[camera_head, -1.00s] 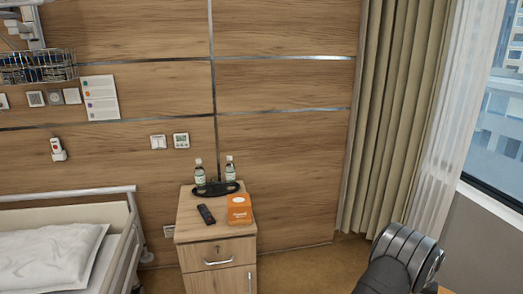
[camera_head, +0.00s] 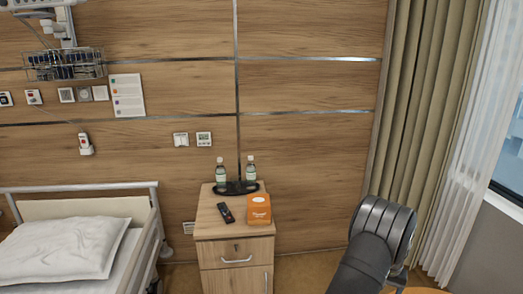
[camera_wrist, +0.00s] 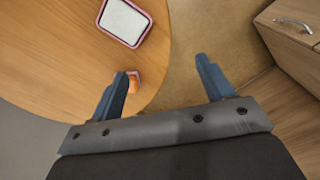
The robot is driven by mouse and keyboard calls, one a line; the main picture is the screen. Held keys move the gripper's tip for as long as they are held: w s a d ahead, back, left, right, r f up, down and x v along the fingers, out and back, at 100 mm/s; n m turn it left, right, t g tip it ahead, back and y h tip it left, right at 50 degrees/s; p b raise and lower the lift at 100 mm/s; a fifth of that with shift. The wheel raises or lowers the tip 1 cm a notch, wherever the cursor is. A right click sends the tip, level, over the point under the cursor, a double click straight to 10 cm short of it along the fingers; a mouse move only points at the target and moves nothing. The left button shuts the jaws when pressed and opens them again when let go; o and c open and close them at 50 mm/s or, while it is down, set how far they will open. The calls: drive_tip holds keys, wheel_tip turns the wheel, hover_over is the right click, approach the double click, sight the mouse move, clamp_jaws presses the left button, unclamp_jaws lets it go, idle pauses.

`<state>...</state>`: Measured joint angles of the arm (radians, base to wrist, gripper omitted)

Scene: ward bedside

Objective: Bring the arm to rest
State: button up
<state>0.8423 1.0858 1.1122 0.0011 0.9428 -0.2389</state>
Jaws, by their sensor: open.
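My gripper (camera_wrist: 162,67) is open in the wrist view, its two blue-grey fingers wide apart with nothing between them. It is above a round wooden table (camera_wrist: 60,60), with the left finger over the table's edge area and the right finger over the floor. A small orange thing (camera_wrist: 133,80) shows beside the left finger, partly hidden by it. In the head view only my dark arm shows at the lower right; the gripper is out of that picture.
A white rectangular thing with a pink rim (camera_wrist: 124,20) lies on the round table. A bedside cabinet (camera_head: 235,252) carries two bottles on a black tray (camera_head: 236,188), a dark remote (camera_head: 226,213) and an orange box (camera_head: 258,209). A bed (camera_head: 75,250) stands left, curtains (camera_head: 425,120) right.

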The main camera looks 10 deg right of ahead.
drive_tip(key=w+a+n, duration=0.1)
drive_tip(key=w+a, duration=0.2)
drive_tip(key=a, duration=0.4)
drive_tip(key=w+a+r+n, duration=0.1)
drive_tip(key=w+a, duration=0.2)
drive_tip(key=a, duration=0.4)
drive_tip(key=w+a+n, duration=0.1)
drive_tip(key=w+a, duration=0.1)
drive_tip(key=a, duration=0.4)
drive_tip(key=a+r+n, duration=0.1)
drive_tip(key=a+n, duration=0.1)
drive_tip(key=a, duration=1.8)
drive_tip(key=shift+s+a+n, duration=0.15)
drive_tip(key=shift+a+n, duration=0.15)
drive_tip(key=d+f+m, duration=0.1)
drive_tip(key=d+m, duration=0.1)
drive_tip(key=d, duration=1.8)
drive_tip(key=shift+w+d+m, duration=0.25)
drive_tip(key=shift+d+m, duration=0.05)
drive_tip(key=shift+m, duration=0.1)
